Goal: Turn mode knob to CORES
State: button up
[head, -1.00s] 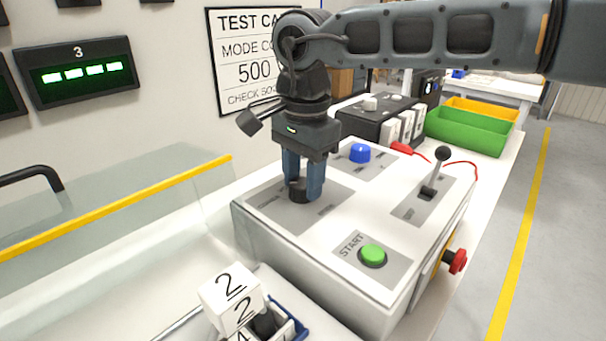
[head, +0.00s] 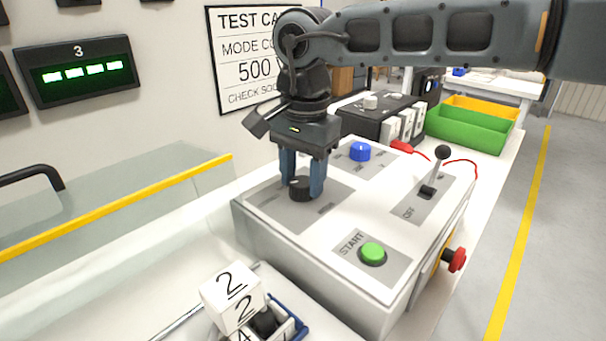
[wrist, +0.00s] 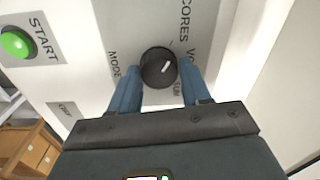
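The black mode knob (wrist: 153,75) sits on a grey panel of the white control box. In the wrist view its white pointer mark slants to the upper right, roughly toward the side with the CORES label (wrist: 185,20). I cannot tell whether it lines up exactly with that label. The MODE label (wrist: 113,65) is left of the knob, and other lettering to the right is partly hidden. My gripper (head: 301,190) is down over the knob, one blue finger on each side. In the wrist view gaps show between the fingers and the knob, so it is open around it.
The box also carries a blue knob (head: 360,152), a lever (head: 428,190) and a green START button (head: 372,253). A red button (head: 455,260) sticks out of its side. White numbered cubes (head: 232,292) lie in front. A glass guard with a yellow edge (head: 120,205) stands left.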

aim_at(305, 181)
jog(key=o, duration=0.3)
jog(key=shift+o, duration=0.2)
jog(key=shift+s+d+r, duration=0.1)
jog(key=shift+r, duration=1.85)
jog(key=shift+d+r, duration=0.1)
jog(key=shift+r, duration=1.85)
